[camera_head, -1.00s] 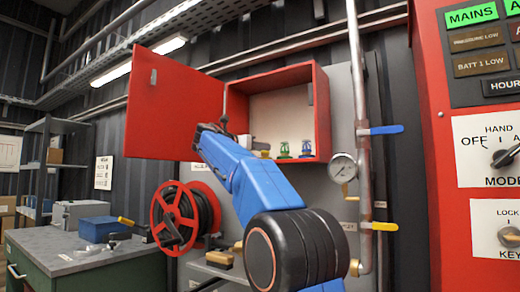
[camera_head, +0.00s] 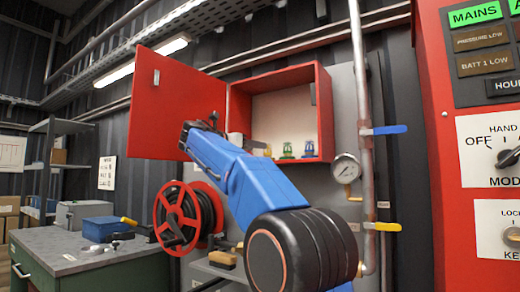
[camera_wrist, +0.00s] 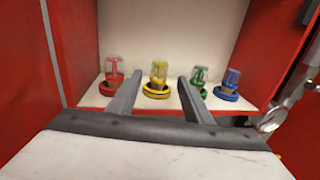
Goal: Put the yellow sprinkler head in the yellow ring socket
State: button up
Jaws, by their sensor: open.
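In the wrist view, the yellow sprinkler head (camera_wrist: 159,71) stands upright at the yellow ring socket (camera_wrist: 156,91) on the cabinet floor. It looks seated inside the ring. My gripper (camera_wrist: 160,78) is open and empty, its two dark fingers pointing towards the cabinet. The yellow head shows between the fingers, beyond them, with no finger seen touching it. In the head view, my blue arm (camera_head: 235,172) reaches towards the cabinet's left side. It blocks much of the cabinet's lower left there, and the fingers are not clear.
The red cabinet (camera_head: 280,72) has its door (camera_head: 178,105) open to the left. Red (camera_wrist: 113,70), green (camera_wrist: 200,75) and blue (camera_wrist: 231,77) heads stand in matching rings beside the yellow one. A pipe with a gauge (camera_head: 346,168) runs right of the cabinet.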

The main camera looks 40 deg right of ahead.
jog(key=s+a, duration=0.1)
jog(key=a, duration=0.5)
jog(key=shift+a, duration=0.15)
jog(key=shift+s+f, duration=0.1)
jog(key=shift+f, duration=0.05)
jog(key=s+a+f+m+t+y, duration=0.1)
jog(key=s+a+f+m+y, duration=0.3)
jog(key=f, duration=0.6)
jog(key=s+a+f+m+t+y, duration=0.1)
jog(key=s+f+y, duration=0.2)
jog(key=s+f, duration=0.55)
jog(key=s+a+f+m+y, duration=0.2)
jog(key=f+y, duration=0.1)
jog(key=f, duration=1)
jog(key=s+a+f+m+y, duration=0.2)
jog(key=s+a+f+m, duration=0.2)
jog(key=s+f, duration=0.3)
jog(key=s+a+f+m+y, duration=0.3)
jog(key=s+a+f, duration=0.3)
jog(key=f, duration=0.7)
jog(key=s+a+f+m+y, duration=0.2)
jog(key=s+a+f+m, duration=0.3)
jog(key=f, duration=0.5)
jog(key=s+m, duration=0.1)
jog(key=s, duration=0.1)
jog(key=shift+s+f+y, duration=0.4)
jog(key=shift+c, duration=0.4)
